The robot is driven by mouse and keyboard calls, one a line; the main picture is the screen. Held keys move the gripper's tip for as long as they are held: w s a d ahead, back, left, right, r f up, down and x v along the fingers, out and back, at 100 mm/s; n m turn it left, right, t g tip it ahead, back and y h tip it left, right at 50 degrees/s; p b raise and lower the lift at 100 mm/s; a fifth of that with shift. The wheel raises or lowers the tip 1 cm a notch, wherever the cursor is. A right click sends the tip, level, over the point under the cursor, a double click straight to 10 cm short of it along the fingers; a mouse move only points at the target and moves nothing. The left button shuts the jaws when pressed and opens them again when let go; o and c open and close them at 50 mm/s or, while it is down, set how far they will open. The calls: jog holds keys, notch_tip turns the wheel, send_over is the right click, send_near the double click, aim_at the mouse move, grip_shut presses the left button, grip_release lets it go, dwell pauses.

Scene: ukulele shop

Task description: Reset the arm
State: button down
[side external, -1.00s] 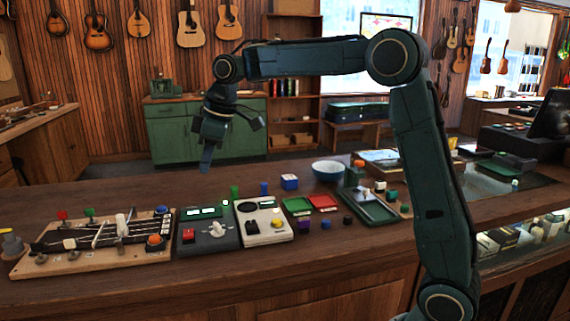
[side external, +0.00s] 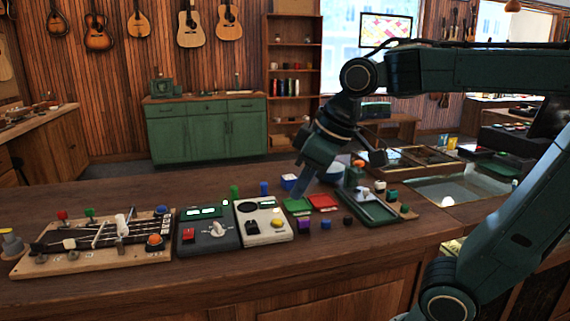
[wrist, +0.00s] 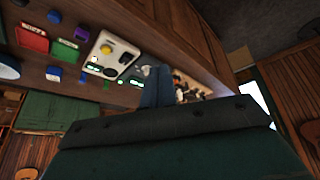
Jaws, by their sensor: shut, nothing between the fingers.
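My gripper (side external: 305,186) is at the end of my dark green arm, pointing down over the counter near the small trays. Its fingers are together with nothing held. In the wrist view the shut fingers (wrist: 157,88) show in front of the dark wrist body.
The counter's front strip is clear.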

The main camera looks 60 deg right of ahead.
jog(key=s+f+m, duration=0.2)
jog(key=s+f, duration=0.3)
jog(key=s, duration=0.3)
jog(key=shift+s+d+t, duration=0.2)
jog(key=shift+d+t, duration=0.1)
jog(key=shift+d, duration=0.05)
